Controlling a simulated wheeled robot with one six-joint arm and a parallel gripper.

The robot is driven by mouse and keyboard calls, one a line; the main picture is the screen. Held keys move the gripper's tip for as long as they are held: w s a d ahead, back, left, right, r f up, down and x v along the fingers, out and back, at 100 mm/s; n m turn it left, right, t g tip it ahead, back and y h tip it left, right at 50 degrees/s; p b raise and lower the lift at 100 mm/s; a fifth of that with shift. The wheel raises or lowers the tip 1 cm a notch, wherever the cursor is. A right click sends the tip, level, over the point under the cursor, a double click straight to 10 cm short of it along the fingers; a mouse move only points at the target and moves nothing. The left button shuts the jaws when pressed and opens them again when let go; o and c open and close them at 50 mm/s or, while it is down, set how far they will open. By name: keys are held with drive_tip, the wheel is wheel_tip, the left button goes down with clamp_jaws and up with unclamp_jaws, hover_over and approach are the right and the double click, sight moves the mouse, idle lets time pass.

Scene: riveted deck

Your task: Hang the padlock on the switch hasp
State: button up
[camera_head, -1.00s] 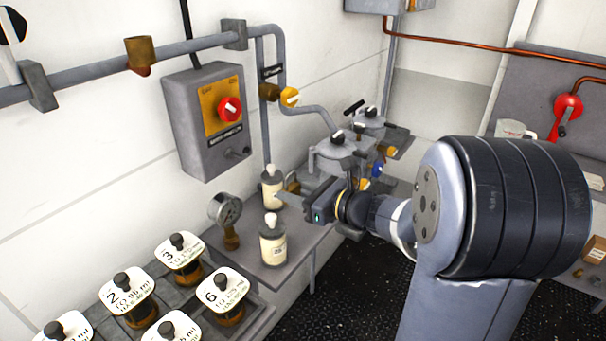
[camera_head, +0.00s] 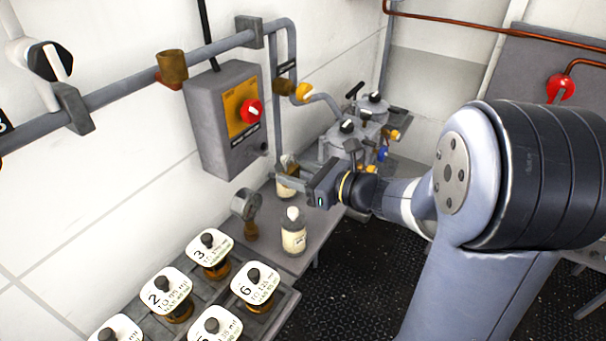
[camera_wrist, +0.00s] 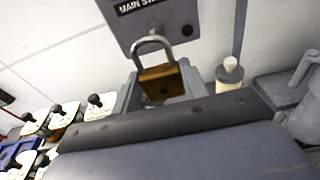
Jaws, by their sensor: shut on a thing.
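The padlock (camera_wrist: 160,86) has a brass body and a grey shackle that points up in the wrist view. My gripper (camera_wrist: 163,95) is shut on its body, one finger on each side. In the head view my gripper (camera_head: 291,172) is below and right of the grey switch box (camera_head: 212,130), and the padlock shows there only as a small brown patch. The box has a red knob on a yellow plate.
Pale bottles (camera_head: 293,232) stand on the shelf under the gripper, one partly hidden behind it. Labelled jars (camera_head: 210,255) fill a rack at lower left. Grey valve bodies (camera_head: 345,140) stand behind the gripper. Pipes run above the box.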

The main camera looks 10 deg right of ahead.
drive_tip(key=shift+f+b+x, duration=0.15)
drive_tip(key=shift+b+x, duration=0.35)
drive_tip(key=shift+x, duration=1.5)
drive_tip(key=shift+f+b+x, duration=0.15)
drive_tip(key=shift+b+x, duration=0.35)
drive_tip(key=shift+x, duration=1.5)
drive_tip(key=o, duration=1.1)
drive_tip(key=b+v, duration=0.1)
drive_tip(key=v, duration=0.9)
drive_tip(key=shift+s+d, duration=0.25)
drive_tip(key=shift+d, duration=0.05)
